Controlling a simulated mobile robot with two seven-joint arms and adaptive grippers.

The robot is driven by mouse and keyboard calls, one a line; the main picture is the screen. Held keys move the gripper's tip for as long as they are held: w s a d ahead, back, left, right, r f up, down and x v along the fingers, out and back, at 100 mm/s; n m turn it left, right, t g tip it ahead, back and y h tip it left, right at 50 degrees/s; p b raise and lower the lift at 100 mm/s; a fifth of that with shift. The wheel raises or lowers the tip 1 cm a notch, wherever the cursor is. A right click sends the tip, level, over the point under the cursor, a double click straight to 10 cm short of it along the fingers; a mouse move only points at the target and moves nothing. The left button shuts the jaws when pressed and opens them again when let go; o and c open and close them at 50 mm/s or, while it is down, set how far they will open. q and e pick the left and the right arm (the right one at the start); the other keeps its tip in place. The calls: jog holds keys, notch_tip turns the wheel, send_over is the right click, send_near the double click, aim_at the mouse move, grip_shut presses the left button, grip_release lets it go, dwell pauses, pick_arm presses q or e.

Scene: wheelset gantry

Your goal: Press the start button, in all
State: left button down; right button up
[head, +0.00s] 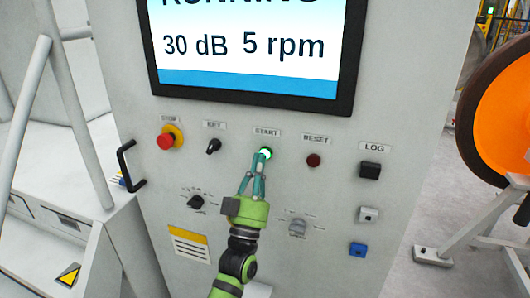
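The start button (267,152) glows green under the START label on the grey control panel (330,205). My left gripper (261,158) reaches up from below, with its teal fingers drawn together and their tips at the lower left edge of the button. The fingers hold nothing and cover part of the button. I cannot tell whether the tips touch it or how far it is pressed. The screen (250,50) above reads "30 dB 5 rpm", with the cut-off word "RUNNING" at the top. My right gripper is not in view.
A red stop button (167,140) and black key switch (213,146) sit left of start; a dark red reset button (313,160) sits right. Knobs (197,201) are lower down. A black handle (127,165) sticks out at left. An orange wheel (505,110) stands at right.

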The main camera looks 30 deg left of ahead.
pick_arm(q)
jog(key=shift+s, duration=0.25)
jog(key=s+p, duration=0.1)
jog(key=s, duration=0.1)
jog(key=s+d, duration=0.1)
jog(key=s, duration=0.2)
jog(key=shift+d+p, duration=0.15)
jog(key=shift+p, duration=0.2)
jog(key=shift+w, duration=0.1)
dwell(0.6)
